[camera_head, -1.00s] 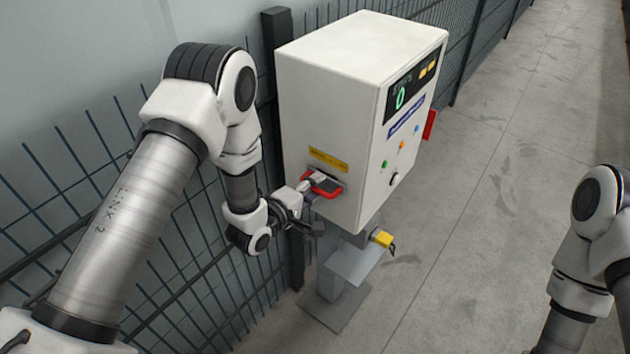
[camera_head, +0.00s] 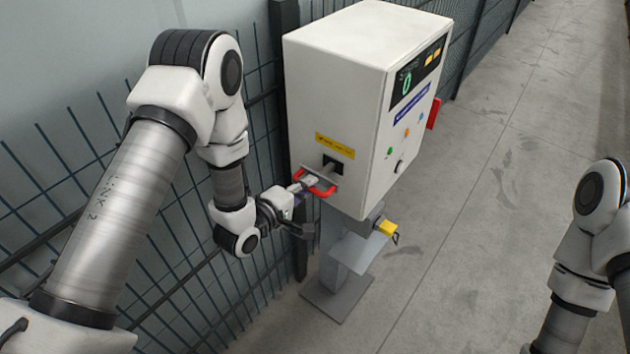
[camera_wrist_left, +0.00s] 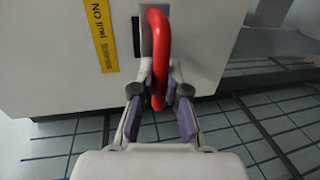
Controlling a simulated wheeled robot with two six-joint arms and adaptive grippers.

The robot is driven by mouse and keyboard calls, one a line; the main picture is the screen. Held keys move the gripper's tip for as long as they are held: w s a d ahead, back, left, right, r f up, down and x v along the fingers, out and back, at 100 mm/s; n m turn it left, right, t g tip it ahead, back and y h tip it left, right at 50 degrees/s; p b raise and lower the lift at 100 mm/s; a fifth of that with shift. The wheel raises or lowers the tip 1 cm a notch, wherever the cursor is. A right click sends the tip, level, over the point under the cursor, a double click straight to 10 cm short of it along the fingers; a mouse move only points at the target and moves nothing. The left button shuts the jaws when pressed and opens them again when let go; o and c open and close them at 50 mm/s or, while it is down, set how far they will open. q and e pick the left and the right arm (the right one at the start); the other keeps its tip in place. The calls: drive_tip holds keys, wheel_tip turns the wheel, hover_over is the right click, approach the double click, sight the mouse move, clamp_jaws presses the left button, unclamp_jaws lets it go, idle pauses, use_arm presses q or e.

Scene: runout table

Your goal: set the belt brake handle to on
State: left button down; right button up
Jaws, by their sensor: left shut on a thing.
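The belt brake handle (camera_head: 322,191) is a red loop on the left face of a white cabinet (camera_head: 338,100). It stands out from the face on a grey bar that comes out of a dark slot. My left gripper (camera_head: 303,186) is shut on the red handle. In the left wrist view the red loop (camera_wrist_left: 160,58) passes between the two fingertips (camera_wrist_left: 160,95). A yellow label (camera_wrist_left: 101,36) beside the slot reads "pull ON". My right arm shows at the right edge, but its gripper is out of view.
The cabinet stands on a grey post with a base plate (camera_head: 337,298). A small shelf below carries a yellow item (camera_head: 388,229). A dark wire fence (camera_head: 90,190) runs behind my left arm. The floor to the right is clear.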

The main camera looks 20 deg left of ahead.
use_arm(q)
drive_tip(key=shift+w+f, duration=0.1)
drive_tip(key=shift+f, duration=0.05)
drive_tip(key=c, duration=1.2)
unclamp_jaws()
drive_tip(key=shift+s, duration=0.2)
drive_tip(key=shift+w+a, duration=0.1)
drive_tip(key=shift+a, duration=0.05)
drive_tip(key=v, duration=1.2)
